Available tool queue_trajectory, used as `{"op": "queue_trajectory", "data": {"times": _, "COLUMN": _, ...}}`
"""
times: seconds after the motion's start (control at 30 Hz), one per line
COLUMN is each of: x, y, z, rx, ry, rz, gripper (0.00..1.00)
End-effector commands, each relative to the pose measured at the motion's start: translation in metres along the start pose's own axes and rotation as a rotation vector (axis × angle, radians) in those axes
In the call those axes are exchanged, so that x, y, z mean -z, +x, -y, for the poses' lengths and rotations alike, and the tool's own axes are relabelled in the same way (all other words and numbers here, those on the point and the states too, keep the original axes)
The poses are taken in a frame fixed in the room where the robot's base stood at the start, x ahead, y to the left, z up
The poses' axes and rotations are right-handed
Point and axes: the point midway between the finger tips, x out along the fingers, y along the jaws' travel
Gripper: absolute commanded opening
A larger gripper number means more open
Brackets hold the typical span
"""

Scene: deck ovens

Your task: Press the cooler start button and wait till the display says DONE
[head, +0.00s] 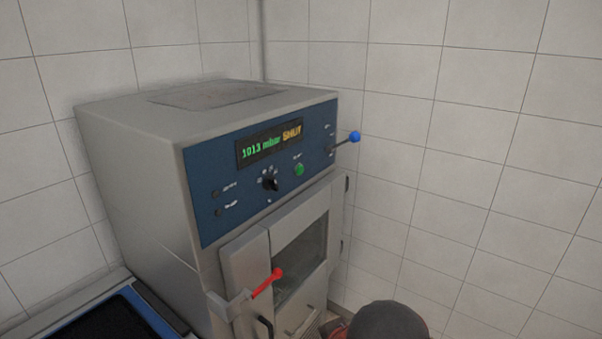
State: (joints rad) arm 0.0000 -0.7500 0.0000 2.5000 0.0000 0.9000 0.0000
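The cooler is a grey box-shaped machine (140,165) with a blue control panel (225,170) in the head view. Its display (270,144) reads "1013 mbar" in green and "SHUT" in orange. A round green button (299,170) sits below the display's right end; its label is too small to read. A black knob (270,184) is to the button's left. The door (310,235) below has a window and looks closed, with a red-knobbed handle (265,284) at its left. My gripper is not in view.
A lever with a blue ball (354,136) sticks out at the panel's right. A blue-edged unit with a black top (105,322) is at the lower left. A dark rounded shape, perhaps part of my arm, shows at the bottom. Tiled walls stand behind and to the right.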

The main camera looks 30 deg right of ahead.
Motion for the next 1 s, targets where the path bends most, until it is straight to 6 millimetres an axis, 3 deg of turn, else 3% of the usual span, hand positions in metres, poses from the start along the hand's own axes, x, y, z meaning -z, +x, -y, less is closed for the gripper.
{"op": "queue_trajectory", "data": {"times": 0.07, "x": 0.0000, "y": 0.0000, "z": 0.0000, "rx": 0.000, "ry": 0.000, "rz": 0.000, "gripper": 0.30}}
{"op": "queue_trajectory", "data": {"times": 0.6, "x": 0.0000, "y": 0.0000, "z": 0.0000, "rx": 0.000, "ry": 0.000, "rz": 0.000, "gripper": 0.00}}
{"op": "queue_trajectory", "data": {"times": 1.0, "x": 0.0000, "y": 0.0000, "z": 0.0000, "rx": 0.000, "ry": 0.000, "rz": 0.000, "gripper": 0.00}}
